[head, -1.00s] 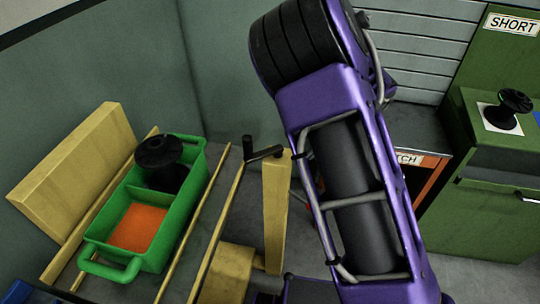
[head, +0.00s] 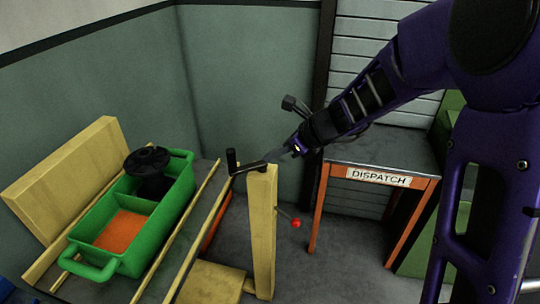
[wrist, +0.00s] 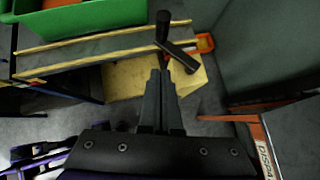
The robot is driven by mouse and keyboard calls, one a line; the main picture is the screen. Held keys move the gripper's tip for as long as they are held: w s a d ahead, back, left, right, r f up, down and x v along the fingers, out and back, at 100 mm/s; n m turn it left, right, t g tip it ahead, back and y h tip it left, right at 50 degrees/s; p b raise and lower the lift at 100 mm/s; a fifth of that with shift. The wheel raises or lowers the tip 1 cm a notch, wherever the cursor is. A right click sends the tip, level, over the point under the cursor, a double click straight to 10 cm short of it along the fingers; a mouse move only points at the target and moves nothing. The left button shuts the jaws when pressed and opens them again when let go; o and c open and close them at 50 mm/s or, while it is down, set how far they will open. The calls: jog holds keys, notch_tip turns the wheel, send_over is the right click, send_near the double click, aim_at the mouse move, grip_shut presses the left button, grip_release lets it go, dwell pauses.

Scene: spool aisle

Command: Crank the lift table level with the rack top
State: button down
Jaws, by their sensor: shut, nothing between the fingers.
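The black crank (head: 250,167) sits on top of a yellow post (head: 262,225), its upright handle (head: 232,160) at the left end of its arm. It also shows in the wrist view (wrist: 180,56), just beyond my fingertips. My gripper (head: 284,153) is shut and empty, pointing at the crank from the right. It looks close to the crank arm; I cannot tell if they touch. Its fingers show in the wrist view (wrist: 160,76). Left of the post, a grey surface with yellow rails (head: 185,240) carries a green tote (head: 128,258) holding a black spool (head: 148,168).
An orange-framed table (head: 318,215) with a DISPATCH sign (head: 377,177) stands right of the post. A red ball knob (head: 296,223) sticks out from the post's right side. A yellow board (head: 65,175) leans behind the tote. Grey floor lies open between post and dispatch table.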

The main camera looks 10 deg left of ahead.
jog(key=w+a+f, duration=0.3)
jog(key=a+f, duration=0.2)
jog(key=a, duration=0.3)
jog(key=shift+w+a+b, duration=0.25)
jog(key=shift+a+b, duration=0.05)
jog(key=shift+b, duration=0.05)
jog(key=shift+w+a+m+t, duration=0.15)
jog(key=shift+a+m+t, duration=0.25)
jog(key=shift+m, duration=0.2)
jog(key=shift+w+a+m+t+h+p, duration=0.65)
jog(key=shift+w+a+m, duration=0.25)
jog(key=shift+w+a, duration=0.25)
